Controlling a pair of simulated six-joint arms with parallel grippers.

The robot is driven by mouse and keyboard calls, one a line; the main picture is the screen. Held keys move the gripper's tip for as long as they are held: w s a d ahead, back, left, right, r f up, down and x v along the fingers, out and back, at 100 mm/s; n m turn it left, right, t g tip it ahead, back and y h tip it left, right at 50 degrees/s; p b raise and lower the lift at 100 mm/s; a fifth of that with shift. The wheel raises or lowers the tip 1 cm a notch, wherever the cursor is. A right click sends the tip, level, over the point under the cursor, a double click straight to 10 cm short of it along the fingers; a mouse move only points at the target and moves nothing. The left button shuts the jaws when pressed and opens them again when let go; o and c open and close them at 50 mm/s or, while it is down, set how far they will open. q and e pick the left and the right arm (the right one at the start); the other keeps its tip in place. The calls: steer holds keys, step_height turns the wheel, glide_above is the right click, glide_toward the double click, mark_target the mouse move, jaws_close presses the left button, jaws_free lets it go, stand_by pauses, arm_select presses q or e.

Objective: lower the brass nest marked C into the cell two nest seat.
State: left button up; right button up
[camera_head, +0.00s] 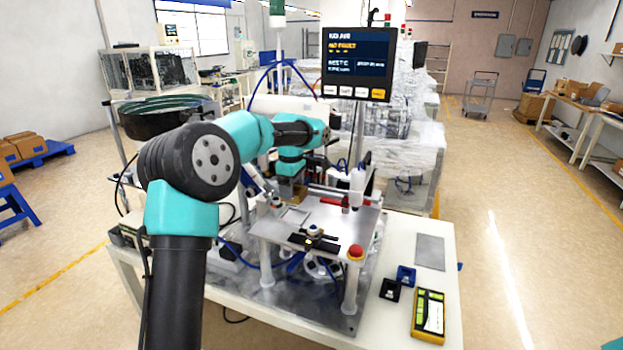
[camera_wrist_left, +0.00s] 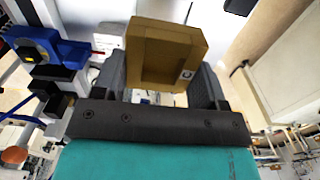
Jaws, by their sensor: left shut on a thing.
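My left gripper (camera_head: 291,178) points down above the left back part of the raised metal plate (camera_head: 340,222). It is shut on the brass nest (camera_wrist_left: 160,48), a block with an opening through it and a small light mark on its corner; the letter is hard to read. The nest shows between the two dark fingers in the left wrist view. In the head view, a small brownish patch of the nest (camera_head: 287,192) shows below the gripper. A square outline (camera_head: 294,215) lies on the plate just in front; I cannot tell whether it is the cell two seat. My right gripper is not in view.
A red button (camera_head: 355,252) and a black fixture (camera_head: 314,242) sit at the plate's front. A yellow device (camera_head: 428,314), small black and blue blocks (camera_head: 406,275) and a grey sheet (camera_head: 430,251) lie on the table's right. A screen (camera_head: 356,63) stands behind. A bottle (camera_head: 357,184) stands right of the gripper.

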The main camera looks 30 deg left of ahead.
arm_select(q)
steer(key=shift+f, duration=0.25)
stand_by(0.3)
glide_above(293, 217)
steer(key=shift+f, duration=2.25)
steer(key=shift+f, duration=1.05)
steer(key=o, duration=1.3)
steer(key=shift+c, duration=0.2)
steer(key=shift+a+r, duration=0.1)
steer(key=shift+r, duration=0.45)
step_height(293, 217, up, 16)
steer(key=shift+r, duration=0.2)
steer(key=shift+s, duration=0.1)
